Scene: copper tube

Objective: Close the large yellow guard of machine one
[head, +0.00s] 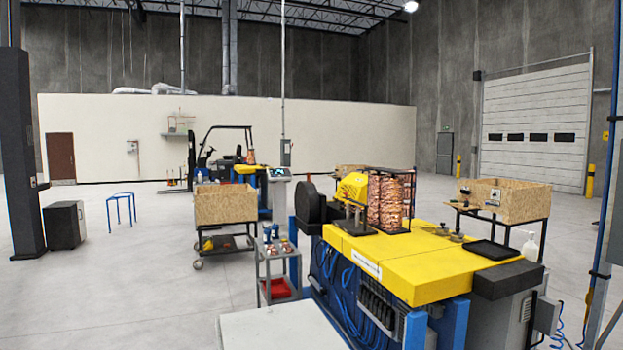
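A blue machine (340,281) with a yellow top stands at centre right. Its wide flat yellow cover (432,267) lies level along the top, with a white label on its front side. I cannot tell which yellow part is the large guard, or whether this is machine one. Neither of my grippers is in view.
A grey tool cart (278,265) with a red bin stands left of the machine. A light flat surface (281,329) is close in front. A wooden crate on a wheeled cart (225,204) and a blue stool (121,208) stand farther left. The floor at left is mostly clear.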

